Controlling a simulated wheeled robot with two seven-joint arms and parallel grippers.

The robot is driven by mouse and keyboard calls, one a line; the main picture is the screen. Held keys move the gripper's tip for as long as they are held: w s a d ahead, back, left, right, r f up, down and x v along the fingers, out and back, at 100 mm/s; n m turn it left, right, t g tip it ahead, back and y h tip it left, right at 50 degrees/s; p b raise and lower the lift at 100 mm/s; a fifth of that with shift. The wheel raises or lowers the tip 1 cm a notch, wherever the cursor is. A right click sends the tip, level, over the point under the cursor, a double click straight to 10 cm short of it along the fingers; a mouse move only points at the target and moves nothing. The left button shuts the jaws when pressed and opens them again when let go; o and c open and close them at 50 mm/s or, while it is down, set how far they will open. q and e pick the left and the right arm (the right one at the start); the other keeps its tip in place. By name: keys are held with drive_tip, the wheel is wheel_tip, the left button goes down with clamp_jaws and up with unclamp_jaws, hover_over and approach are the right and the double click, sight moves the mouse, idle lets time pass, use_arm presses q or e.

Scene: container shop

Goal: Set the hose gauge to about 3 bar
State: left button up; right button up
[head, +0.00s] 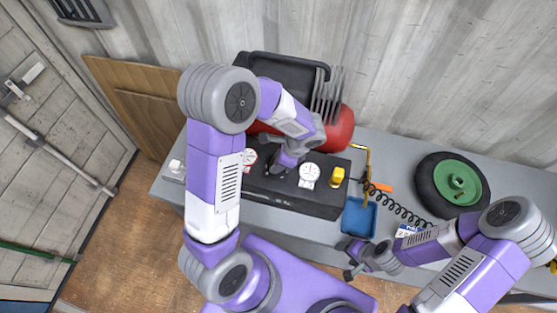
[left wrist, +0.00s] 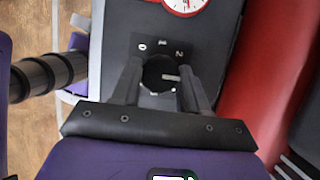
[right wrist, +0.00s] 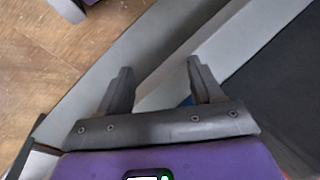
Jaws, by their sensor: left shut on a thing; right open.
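A dark compressor box (head: 290,204) with a red tank (head: 340,130) behind it stands on the grey bench. Its top carries a red-rimmed gauge (head: 249,157) and a white gauge (head: 309,172); I cannot read either needle. My left gripper (head: 284,167) reaches down between them. In the left wrist view, its fingers are shut on a round black knob (left wrist: 158,74) with a pale mark, with printed numbers around it. A red-rimmed gauge (left wrist: 187,4) is cut off at the top edge. My right gripper (head: 349,262) is open and empty at the bench's front edge.
A yellow part (head: 337,177) sits at the right of the box top. A blue tray (head: 359,217), a coiled black hose (head: 400,208) and a green-hubbed wheel (head: 455,183) lie to the right on the bench. A wooden board (head: 138,105) leans at the wall.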

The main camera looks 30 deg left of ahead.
idle(0.3)
use_arm(q)
drive_tip(key=o, duration=1.1)
drive_tip(key=shift+c, duration=0.2)
drive_tip(key=shift+r, duration=0.15)
drive_tip(key=v, duration=0.7)
drive_tip(key=shift+p, duration=0.4)
drive_tip(key=shift+d+r, duration=0.1)
drive_tip(key=shift+d, duration=0.05)
